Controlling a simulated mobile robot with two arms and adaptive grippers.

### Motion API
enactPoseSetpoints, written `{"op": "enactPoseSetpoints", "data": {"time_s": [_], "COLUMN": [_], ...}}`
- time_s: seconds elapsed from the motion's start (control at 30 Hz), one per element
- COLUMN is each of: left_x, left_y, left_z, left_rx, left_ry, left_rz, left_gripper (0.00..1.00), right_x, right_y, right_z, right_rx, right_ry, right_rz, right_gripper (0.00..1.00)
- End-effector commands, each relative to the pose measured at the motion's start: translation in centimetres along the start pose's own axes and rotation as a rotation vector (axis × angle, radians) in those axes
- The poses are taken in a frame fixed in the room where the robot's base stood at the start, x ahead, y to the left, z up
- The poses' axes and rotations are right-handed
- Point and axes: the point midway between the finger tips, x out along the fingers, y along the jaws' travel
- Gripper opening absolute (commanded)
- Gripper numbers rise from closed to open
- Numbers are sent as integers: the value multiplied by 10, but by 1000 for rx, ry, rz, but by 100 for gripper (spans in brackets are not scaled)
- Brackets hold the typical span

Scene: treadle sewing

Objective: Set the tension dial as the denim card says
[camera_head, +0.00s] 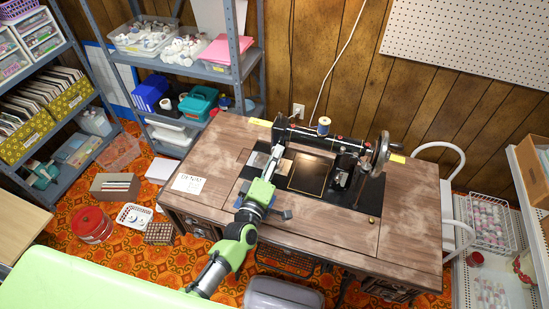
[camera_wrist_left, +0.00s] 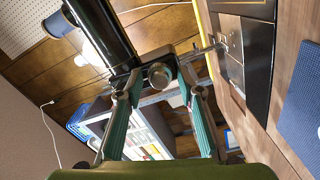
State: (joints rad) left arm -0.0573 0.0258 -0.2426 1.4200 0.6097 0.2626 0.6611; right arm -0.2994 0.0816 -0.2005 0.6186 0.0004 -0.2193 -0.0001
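The black sewing machine (camera_head: 320,139) stands on the wooden table. My left gripper (camera_head: 270,165) reaches its left end, where the dial is too small to make out in the head view. In the left wrist view, a round metal knob (camera_wrist_left: 160,75), which looks like the tension dial, sits on the black machine head. My left gripper (camera_wrist_left: 161,82) has its two green-padded fingers apart on either side of the knob, with gaps that seem to remain. A white card (camera_head: 188,183) lies on the table's left part; its writing is too small to read. My right gripper is out of view.
The wooden table top (camera_head: 330,222) is clear in front of the machine. A thread spool (camera_head: 323,126) stands on top of the machine, and the handwheel (camera_head: 381,151) is at its right end. A grey shelf (camera_head: 178,72) stands behind left. A white chair (camera_head: 455,205) is at right.

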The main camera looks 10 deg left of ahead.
Motion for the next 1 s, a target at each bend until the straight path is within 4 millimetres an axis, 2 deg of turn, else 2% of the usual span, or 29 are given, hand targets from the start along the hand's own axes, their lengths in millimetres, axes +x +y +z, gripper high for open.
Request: {"op": "enactPoseSetpoints", "data": {"time_s": [0.17, 0.4, 0.6, 0.77, 1.0], "left_x": [-24, -74, -106, -117, -118], "left_y": [-1, -2, -1, -1, 0], "left_z": [0, 0, 1, 0, 0], "left_rx": [1, 2, 1, 1, 1], "left_ry": [-1, -2, -2, -2, -1], "left_rz": [-3, -3, -2, -1, -1], "left_gripper": [34, 34, 34, 34, 34], "right_x": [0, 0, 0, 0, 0], "right_y": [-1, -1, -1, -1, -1], "right_z": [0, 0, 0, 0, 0], "right_rx": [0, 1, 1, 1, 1], "right_ry": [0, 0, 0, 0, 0], "right_rz": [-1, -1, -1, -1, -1], "right_gripper": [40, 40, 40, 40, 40]}}
